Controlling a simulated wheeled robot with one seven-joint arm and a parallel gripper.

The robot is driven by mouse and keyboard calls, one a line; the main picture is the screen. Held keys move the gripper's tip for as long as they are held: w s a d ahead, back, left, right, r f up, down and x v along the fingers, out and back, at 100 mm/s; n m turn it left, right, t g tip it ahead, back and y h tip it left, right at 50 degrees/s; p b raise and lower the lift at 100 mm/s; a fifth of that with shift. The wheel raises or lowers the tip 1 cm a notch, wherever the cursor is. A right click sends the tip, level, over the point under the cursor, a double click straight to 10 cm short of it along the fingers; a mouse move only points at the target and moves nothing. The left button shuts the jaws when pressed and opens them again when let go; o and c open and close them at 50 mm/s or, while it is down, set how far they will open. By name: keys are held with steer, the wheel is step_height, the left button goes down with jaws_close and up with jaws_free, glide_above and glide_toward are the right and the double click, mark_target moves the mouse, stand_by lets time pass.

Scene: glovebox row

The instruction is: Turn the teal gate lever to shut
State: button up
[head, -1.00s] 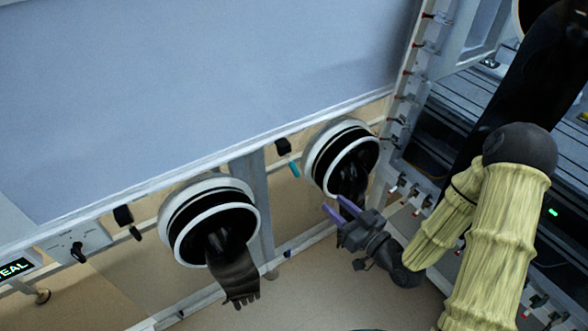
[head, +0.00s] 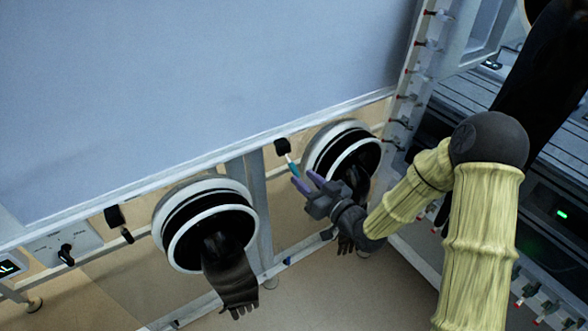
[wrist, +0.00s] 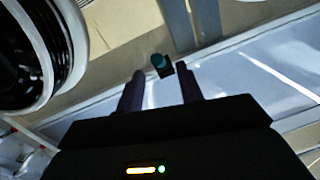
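The teal gate lever (head: 292,167) hangs from a small black mount (head: 282,146) below the big panel, just left of the right glove port. My gripper (head: 306,181) has its purple fingers close to the lever's lower end in the head view. In the wrist view the lever's teal end (wrist: 159,61) shows end-on against its dark mount, ahead of and between the two fingertips. My gripper (wrist: 160,85) is open with nothing between its fingers. I cannot tell whether a finger touches the lever.
The right glove port (head: 340,150) stands close beside my gripper, its black glove hanging below. The left glove port (head: 210,225) also has a hanging glove. A second black-handled lever (head: 115,217) and a switch box (head: 64,246) are at the left.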

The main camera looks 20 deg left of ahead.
mark_target(298, 172)
steer(key=x, duration=0.5)
steer(key=shift+w+a, duration=0.15)
steer(key=shift+a, duration=0.1)
jaws_close()
